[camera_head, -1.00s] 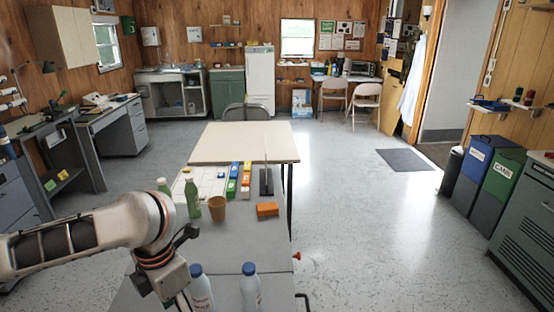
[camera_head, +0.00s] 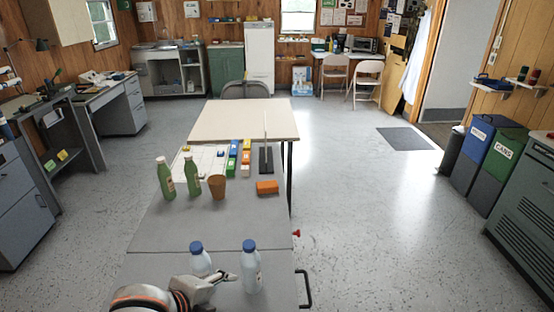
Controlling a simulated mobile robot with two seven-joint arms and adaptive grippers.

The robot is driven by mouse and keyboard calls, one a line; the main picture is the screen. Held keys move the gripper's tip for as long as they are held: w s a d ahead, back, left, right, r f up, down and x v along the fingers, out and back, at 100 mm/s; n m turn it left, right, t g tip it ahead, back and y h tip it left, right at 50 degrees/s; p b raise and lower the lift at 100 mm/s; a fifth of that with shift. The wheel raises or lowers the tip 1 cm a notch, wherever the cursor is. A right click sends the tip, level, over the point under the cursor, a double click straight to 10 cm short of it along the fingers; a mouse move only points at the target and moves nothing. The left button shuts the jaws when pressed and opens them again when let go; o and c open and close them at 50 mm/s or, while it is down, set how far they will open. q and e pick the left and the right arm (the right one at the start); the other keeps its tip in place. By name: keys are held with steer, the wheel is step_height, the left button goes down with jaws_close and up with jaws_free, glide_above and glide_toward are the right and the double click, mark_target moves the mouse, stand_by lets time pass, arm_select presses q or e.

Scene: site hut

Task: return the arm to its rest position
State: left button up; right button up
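My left arm comes in at the bottom edge, with its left gripper (camera_head: 230,276) low over the near end of the grey table (camera_head: 180,238). The dark fingertips point right, in front of two white bottles with blue caps. The left white bottle (camera_head: 201,262) is partly covered by the gripper. The right white bottle (camera_head: 250,268) stands upright just beyond the fingertips. I see nothing held, but the finger gap is too small to judge. My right gripper is out of view.
A cream table (camera_head: 240,120) adjoins behind. The floor to the right is clear.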

arm_select(q)
steer(key=s+a+f+n+y, duration=0.25)
steer(key=s+a+n, duration=0.2)
steer(key=a, duration=0.35)
steer(key=s+a+f+n+y, duration=0.1)
steer(key=s+a+n+y, duration=0.25)
steer(key=a+n, duration=0.35)
steer(key=s+a+f+n+y, duration=0.2)
steer(key=s+a+n+y, duration=0.15)
steer(key=a, duration=0.65)
steer(key=d+f+n+t+h, duration=0.3)
steer(key=d+f+h, duration=0.4)
steer(key=d+f, duration=0.8)
steer(key=shift+w+f+n+h, duration=0.2)
steer(key=shift+f+n+h, duration=0.15)
steer(key=shift+f, duration=0.55)
steer(key=shift+d, duration=0.1)
